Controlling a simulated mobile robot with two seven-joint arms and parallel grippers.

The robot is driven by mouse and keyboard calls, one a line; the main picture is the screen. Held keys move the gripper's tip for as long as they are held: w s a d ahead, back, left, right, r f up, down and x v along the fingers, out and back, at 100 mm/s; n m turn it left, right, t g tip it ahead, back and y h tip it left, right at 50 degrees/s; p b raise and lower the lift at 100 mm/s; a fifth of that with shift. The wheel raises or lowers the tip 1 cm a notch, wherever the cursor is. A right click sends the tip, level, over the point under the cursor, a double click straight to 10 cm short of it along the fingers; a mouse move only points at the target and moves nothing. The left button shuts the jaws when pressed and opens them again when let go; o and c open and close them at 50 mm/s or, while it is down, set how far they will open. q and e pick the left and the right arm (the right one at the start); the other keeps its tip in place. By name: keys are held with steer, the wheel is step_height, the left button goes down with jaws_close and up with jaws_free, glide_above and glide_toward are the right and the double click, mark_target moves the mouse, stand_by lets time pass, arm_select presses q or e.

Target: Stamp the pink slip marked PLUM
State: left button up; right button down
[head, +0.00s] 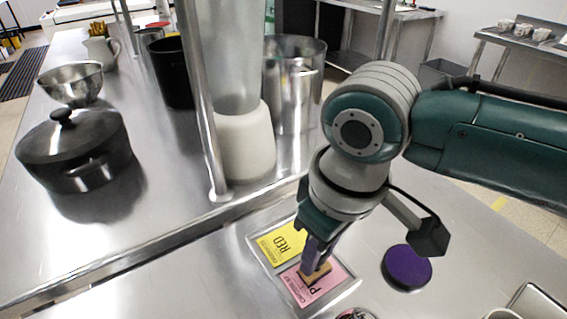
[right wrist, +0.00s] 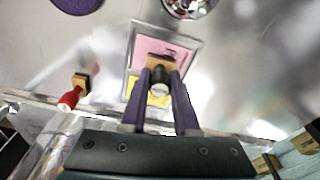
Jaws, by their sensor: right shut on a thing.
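The pink slip (head: 329,286) lies in a grey metal frame beside a yellow slip (head: 277,243) marked RED. Only a large P of the pink slip's word shows; the stamp and gripper hide the rest. My right gripper (head: 317,262) is shut on a stamp with a wooden base (head: 316,275) and dark handle. The stamp is over the pink slip, its base touching or very close to it; I cannot tell which. In the right wrist view the stamp (right wrist: 160,72) sits between the purple fingers, over the pink slip (right wrist: 152,46). My left gripper is out of view.
A round purple pad (head: 407,267) lies right of the slips. A red-handled stamp (right wrist: 70,98) stands apart in the right wrist view. A metal post (head: 205,120), a blender (head: 245,145) and a black pot (head: 73,150) stand behind and left. The front left counter is clear.

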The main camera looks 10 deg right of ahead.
steer(key=shift+f+b, duration=0.3)
steer(key=shift+f, duration=0.25)
stand_by(0.4)
stand_by(0.6)
steer(key=shift+f, duration=0.15)
stand_by(0.7)
steer(key=shift+p, duration=0.35)
step_height(320, 180, up, 7)
steer(key=p, duration=0.8)
stand_by(0.5)
